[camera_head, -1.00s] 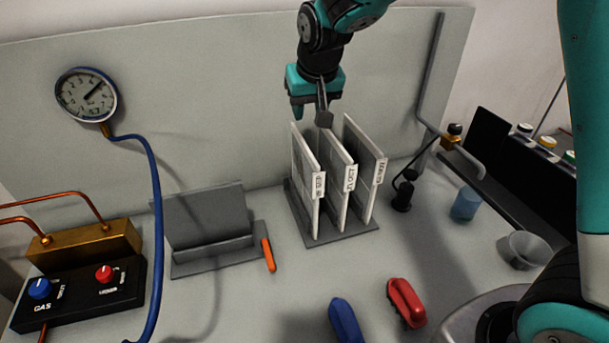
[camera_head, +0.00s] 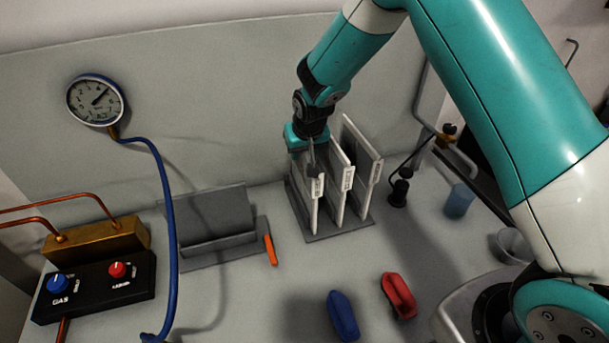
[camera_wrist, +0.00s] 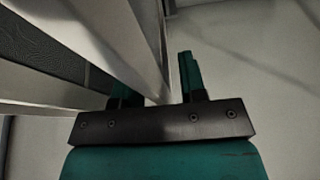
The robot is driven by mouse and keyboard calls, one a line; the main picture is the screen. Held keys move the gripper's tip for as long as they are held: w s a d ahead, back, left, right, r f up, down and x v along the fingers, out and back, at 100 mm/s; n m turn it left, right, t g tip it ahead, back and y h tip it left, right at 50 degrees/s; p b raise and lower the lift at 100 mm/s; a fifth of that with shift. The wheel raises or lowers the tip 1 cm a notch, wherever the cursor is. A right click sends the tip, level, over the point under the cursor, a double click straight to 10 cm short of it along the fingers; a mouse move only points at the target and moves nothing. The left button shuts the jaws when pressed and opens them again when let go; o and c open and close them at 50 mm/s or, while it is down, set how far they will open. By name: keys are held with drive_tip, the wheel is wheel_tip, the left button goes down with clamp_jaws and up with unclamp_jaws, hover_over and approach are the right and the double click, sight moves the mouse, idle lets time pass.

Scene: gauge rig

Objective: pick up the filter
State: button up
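Three pale upright panels, seemingly filters, stand in a grey slotted rack (camera_head: 330,234) in the head view: a left panel (camera_head: 316,208), a middle panel (camera_head: 340,203) and a right panel (camera_head: 367,165). Each has a label on its front edge, too small to read now. My gripper (camera_head: 312,166) is down at the top of the left panel and hides part of it. In the wrist view my gripper (camera_wrist: 157,82) has its fingers apart. A pale panel (camera_wrist: 148,45) reaches between them, with a gap to the right finger. The left finger is partly hidden.
An empty grey stand (camera_head: 215,218) and an orange marker-like stick (camera_head: 270,249) are left of the rack. A blue object (camera_head: 342,315) and a red object (camera_head: 399,295) lie in front. A black device (camera_head: 399,190) and a blue cup (camera_head: 459,201) stand right.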

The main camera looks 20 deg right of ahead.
drive_tip(key=shift+f, duration=0.25)
idle(0.3)
clamp_jaws()
